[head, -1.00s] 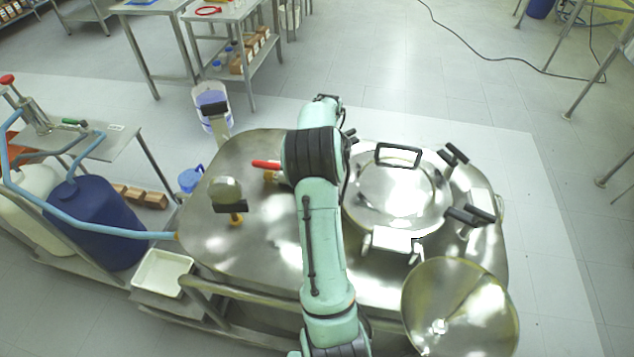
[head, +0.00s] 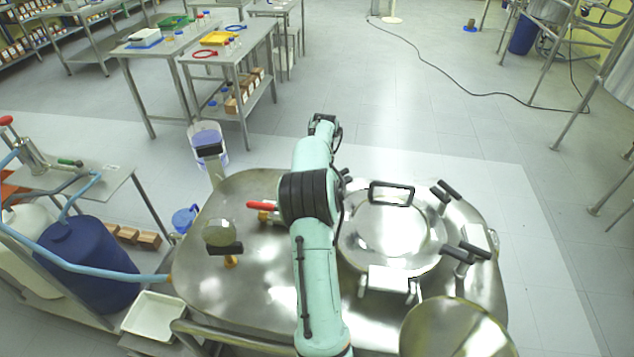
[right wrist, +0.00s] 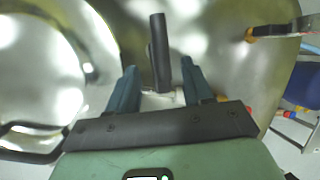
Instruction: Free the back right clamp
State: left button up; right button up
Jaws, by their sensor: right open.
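The round steel hatch lid (head: 392,232) sits on the vessel top, with clamps around its rim. Two clamps with black handles show on its right side, a back one (head: 446,191) and a front one (head: 465,253). In the right wrist view my right gripper (right wrist: 159,70) is open. A dark upright clamp handle (right wrist: 157,35) stands between its fingers, with a gap seen on both sides. My left gripper is out of view.
A red-handled valve (head: 262,205) and a round sight glass (head: 219,233) stand left of my arm. A shiny steel bowl-like cover (head: 455,330) is at the front right. A white tray (head: 153,313) and blue drum (head: 88,262) stand at the left. Open floor lies behind the vessel.

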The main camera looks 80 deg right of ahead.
pick_arm(q)
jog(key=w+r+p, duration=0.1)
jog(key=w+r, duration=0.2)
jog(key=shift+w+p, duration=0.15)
jog(key=shift+p, duration=0.25)
pick_arm(e)
jog(key=v, duration=0.7)
jog(key=shift+r, duration=0.2)
jog(key=shift+w, duration=0.1)
